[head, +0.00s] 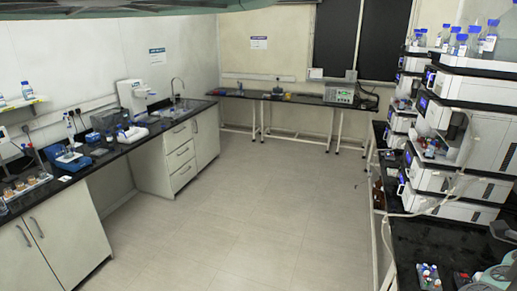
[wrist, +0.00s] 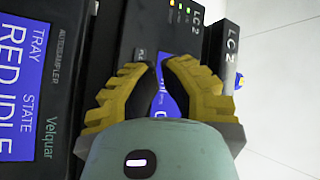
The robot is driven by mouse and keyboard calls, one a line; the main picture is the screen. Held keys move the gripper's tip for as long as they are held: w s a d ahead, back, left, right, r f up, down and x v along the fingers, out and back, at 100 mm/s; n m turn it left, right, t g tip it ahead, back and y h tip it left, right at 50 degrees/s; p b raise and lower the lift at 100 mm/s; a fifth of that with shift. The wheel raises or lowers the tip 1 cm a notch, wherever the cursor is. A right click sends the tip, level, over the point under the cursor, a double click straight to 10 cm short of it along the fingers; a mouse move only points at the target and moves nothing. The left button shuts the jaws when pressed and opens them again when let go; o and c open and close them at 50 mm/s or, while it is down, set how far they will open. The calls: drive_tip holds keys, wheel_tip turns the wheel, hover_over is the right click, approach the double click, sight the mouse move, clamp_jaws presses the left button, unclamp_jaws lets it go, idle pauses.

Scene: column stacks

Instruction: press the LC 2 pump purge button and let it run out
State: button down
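In the wrist view, my gripper (wrist: 159,66) is in front of the dark front panel of the LC 2 pump (wrist: 172,50). Its two yellow fingers converge with their tips close together and nothing held between them. A blue pump screen (wrist: 166,103) shows partly between the fingers. Small indicator lights (wrist: 180,10) and LC 2 lettering sit above it. A small label (wrist: 141,55) by the left fingertip is partly covered. I cannot make out the purge button, nor whether a fingertip touches the panel.
In the wrist view, the autosampler (wrist: 25,90) on the left reads TRAY STATE RED IDLE. In the head view, instrument stacks (head: 455,185) with bottles on top stand on the right bench (head: 440,240). A left bench (head: 95,165) holds small equipment. The floor (head: 240,210) between is clear.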

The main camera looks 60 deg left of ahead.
drive_tip(key=shift+w+d, duration=0.15)
drive_tip(key=shift+d, duration=0.15)
drive_tip(key=shift+w+d+b, duration=0.25)
drive_tip(key=shift+d+b, duration=0.1)
drive_tip(key=shift+b, duration=0.15)
idle(0.5)
idle(0.4)
drive_tip(key=shift+s+a, duration=0.5)
drive_tip(key=shift+a, duration=0.25)
drive_tip(key=s+a+p, duration=0.1)
drive_tip(key=a, duration=0.1)
drive_tip(key=s+a+p, duration=0.1)
drive_tip(key=s+a, duration=0.1)
idle(0.7)
